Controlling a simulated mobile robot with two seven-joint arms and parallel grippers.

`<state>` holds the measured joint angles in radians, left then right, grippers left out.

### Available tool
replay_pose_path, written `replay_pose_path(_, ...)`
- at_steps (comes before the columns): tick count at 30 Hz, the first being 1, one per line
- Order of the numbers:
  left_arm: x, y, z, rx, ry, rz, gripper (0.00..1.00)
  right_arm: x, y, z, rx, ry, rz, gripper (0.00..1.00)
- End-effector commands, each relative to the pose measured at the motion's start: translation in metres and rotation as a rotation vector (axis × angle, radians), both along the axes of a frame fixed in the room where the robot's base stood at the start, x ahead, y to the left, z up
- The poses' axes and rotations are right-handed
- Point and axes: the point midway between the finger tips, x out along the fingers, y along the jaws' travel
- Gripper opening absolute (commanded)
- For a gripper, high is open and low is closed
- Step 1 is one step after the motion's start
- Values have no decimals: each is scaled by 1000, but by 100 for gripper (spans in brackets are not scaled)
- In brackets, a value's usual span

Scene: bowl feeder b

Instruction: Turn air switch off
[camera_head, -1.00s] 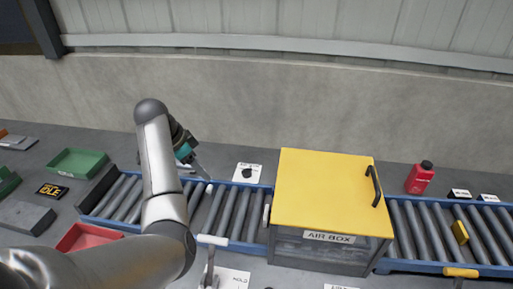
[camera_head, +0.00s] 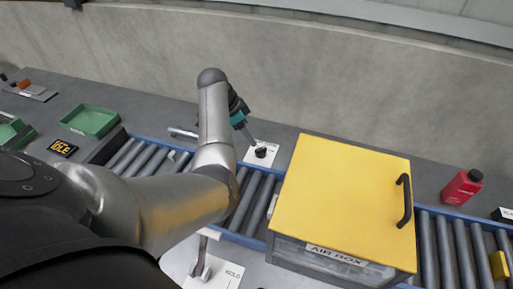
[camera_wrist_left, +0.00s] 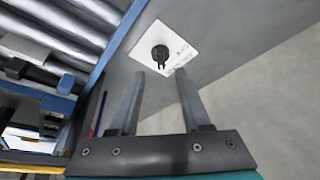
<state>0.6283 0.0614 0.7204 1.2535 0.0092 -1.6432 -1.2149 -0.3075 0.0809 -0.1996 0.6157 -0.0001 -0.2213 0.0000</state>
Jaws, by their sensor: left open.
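The air switch is a small black rotary knob (camera_head: 261,152) on a white labelled plate (camera_head: 284,147) behind the roller conveyor, left of the yellow box. In the left wrist view the knob (camera_wrist_left: 160,54) sits on its white plate (camera_wrist_left: 180,42) beyond the fingertips, roughly in line with the gap between them. My left gripper (camera_head: 252,143) is close to the knob in the head view; its fingers (camera_wrist_left: 158,76) are open with nothing between them. Whether a finger touches the knob I cannot tell. My right gripper is not in view.
The yellow-lidded air box (camera_head: 345,195) with a black handle stands right of the switch over the conveyor (camera_head: 250,205). A red bottle (camera_head: 461,188) stands farther right. A green tray (camera_head: 90,120) and an IDLE display (camera_head: 62,148) are at left. A concrete wall (camera_head: 300,90) rises behind.

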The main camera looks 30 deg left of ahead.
Motion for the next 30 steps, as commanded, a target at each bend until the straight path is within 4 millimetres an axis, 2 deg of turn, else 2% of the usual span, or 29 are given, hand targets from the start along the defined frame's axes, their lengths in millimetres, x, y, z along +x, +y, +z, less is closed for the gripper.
replay_pose_path(1,4,-3,-11,-4,1,-1,48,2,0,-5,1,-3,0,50)
replay_pose_path(6,13,-9,-39,-2,1,-2,48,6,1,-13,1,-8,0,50)
replay_pose_path(12,20,-13,-59,-1,0,0,48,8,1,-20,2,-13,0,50)
replay_pose_path(26,23,-14,-65,1,-2,1,48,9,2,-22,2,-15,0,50)
replay_pose_path(30,23,-14,-65,1,0,0,32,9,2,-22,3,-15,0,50)
